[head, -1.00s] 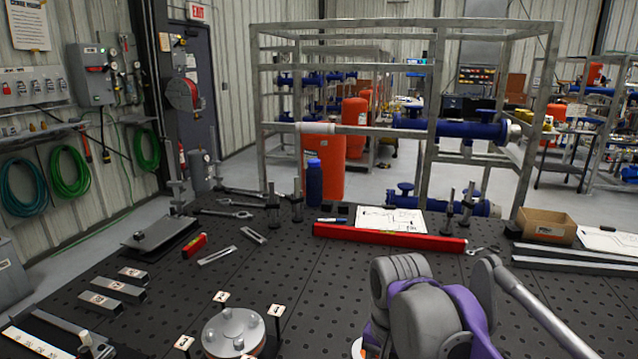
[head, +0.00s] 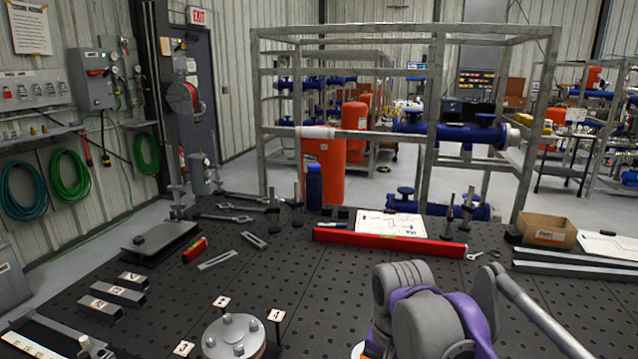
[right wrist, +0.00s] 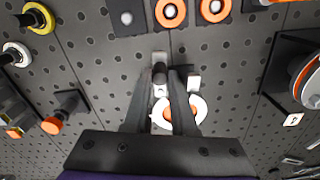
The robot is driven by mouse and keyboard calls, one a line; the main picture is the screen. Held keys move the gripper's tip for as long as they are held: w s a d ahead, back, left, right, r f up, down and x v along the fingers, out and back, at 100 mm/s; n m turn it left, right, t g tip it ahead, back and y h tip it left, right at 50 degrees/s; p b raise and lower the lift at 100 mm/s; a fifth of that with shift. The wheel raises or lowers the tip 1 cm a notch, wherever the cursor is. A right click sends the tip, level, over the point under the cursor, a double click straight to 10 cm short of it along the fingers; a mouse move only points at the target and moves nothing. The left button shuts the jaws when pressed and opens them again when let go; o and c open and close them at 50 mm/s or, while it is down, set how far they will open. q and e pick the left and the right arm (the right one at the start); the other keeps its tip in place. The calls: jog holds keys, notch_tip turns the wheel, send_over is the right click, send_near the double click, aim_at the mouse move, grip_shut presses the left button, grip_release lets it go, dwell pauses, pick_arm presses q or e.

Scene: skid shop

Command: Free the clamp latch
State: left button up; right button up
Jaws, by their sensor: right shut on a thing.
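In the right wrist view, a small clamp latch with a dark upright handle (right wrist: 159,73) and a pale metal strip stands on the black perforated table. My right gripper (right wrist: 161,82) is over it, with its two dark fingers closed in around the handle. The fingers hide part of the latch and its base. A white ring with an orange centre (right wrist: 193,116) lies under and beside the fingers. In the head view my right arm hides the latch, and my left gripper does not show.
Orange-topped fittings (right wrist: 170,12) and a large round part (right wrist: 310,80) surround the latch. In the head view a bolted flange (head: 234,336) with numbered tags stands left of my arm. A red level (head: 390,241) lies beyond. The table between is mostly clear.

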jog(key=shift+d, duration=0.25)
jog(key=shift+s+d, duration=0.1)
jog(key=shift+d, duration=0.3)
jog(key=o, duration=0.9)
jog(key=shift+o, duration=0.2)
jog(key=shift+o, duration=1)
